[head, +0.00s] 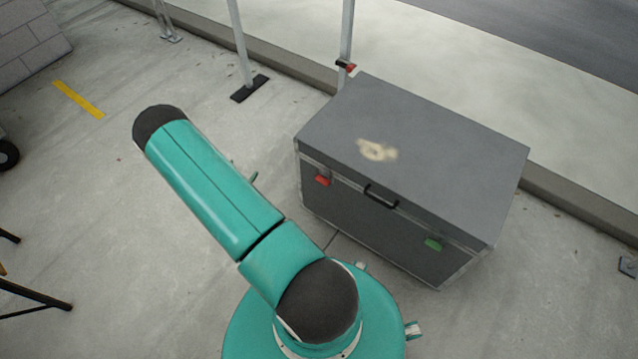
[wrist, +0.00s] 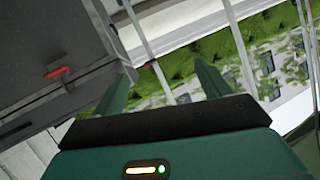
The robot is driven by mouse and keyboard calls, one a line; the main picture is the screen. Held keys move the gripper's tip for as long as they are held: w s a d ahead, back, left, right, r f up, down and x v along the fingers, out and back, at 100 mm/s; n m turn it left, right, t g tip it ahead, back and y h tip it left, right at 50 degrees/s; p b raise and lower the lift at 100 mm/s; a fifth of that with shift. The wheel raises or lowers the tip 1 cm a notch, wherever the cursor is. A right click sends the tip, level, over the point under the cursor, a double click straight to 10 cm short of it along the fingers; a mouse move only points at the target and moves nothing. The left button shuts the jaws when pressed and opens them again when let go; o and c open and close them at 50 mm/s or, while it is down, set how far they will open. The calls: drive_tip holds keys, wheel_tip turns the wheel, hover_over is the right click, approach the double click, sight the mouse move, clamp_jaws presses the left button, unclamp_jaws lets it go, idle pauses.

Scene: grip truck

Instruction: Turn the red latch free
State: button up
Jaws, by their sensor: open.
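The red latch (head: 322,180) is on the front face of a grey case (head: 410,130), near its upper left corner. It also shows in the wrist view as a red bar (wrist: 66,71) at the left, on the case side (wrist: 50,30). My gripper (wrist: 161,66) is open and empty, its two fingers apart. The latch lies left of both fingers in the wrist view, and I see no contact. In the head view my arm hides most of the gripper.
A green latch (head: 432,244) and a black handle (head: 381,196) are on the same case front. A pale mark (head: 377,150) is on the lid. A metal post (head: 346,35) stands behind the case, another post (head: 241,45) to its left. Concrete floor is open at left.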

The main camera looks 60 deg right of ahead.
drive_tip(key=s+d+f+g+h, duration=0.1)
drive_tip(key=s+f+g+h, duration=0.15)
drive_tip(key=s+f, duration=0.5)
drive_tip(key=m+g+h, duration=0.1)
drive_tip(key=g+h, duration=0.1)
drive_tip(key=g, duration=0.1)
approach(321, 182)
drive_tip(key=d, duration=0.3)
drive_tip(key=s+d, duration=0.1)
drive_tip(key=d, duration=0.5)
drive_tip(key=shift+s+d+f, duration=0.1)
drive_tip(key=shift+s+d, duration=0.05)
drive_tip(key=shift+s, duration=0.05)
drive_tip(key=c, duration=1)
